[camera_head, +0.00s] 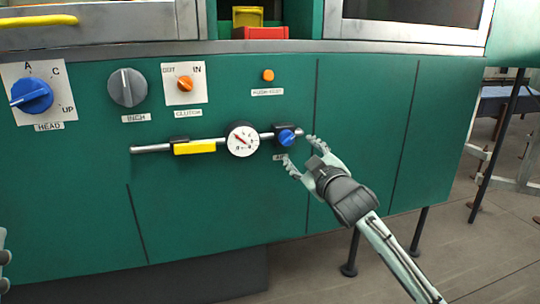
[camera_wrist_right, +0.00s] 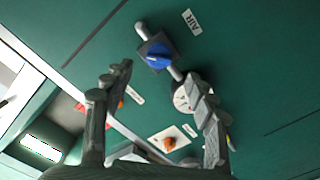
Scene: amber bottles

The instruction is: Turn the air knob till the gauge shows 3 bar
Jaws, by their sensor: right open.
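The air knob (camera_head: 287,137) is blue and sits on a dark block at the right end of a grey pipe on the green panel. In the right wrist view the knob (camera_wrist_right: 158,57) shows beyond the fingers, near the AIR label (camera_wrist_right: 192,21). The round white gauge (camera_head: 243,139) is left of it; its reading is too small to tell. My right gripper (camera_head: 301,155) is open and empty, just right of and below the knob, apart from it. In the wrist view a finger partly covers the gauge (camera_wrist_right: 181,98). At the left edge, part of my left gripper (camera_head: 3,262) shows.
A yellow handle (camera_head: 195,147) lies on the pipe left of the gauge. Above are the blue HEAD knob (camera_head: 32,96), grey INCH knob (camera_head: 127,87), orange CLUTCH knob (camera_head: 185,84) and an orange button (camera_head: 268,75). The panel right of the air knob is bare.

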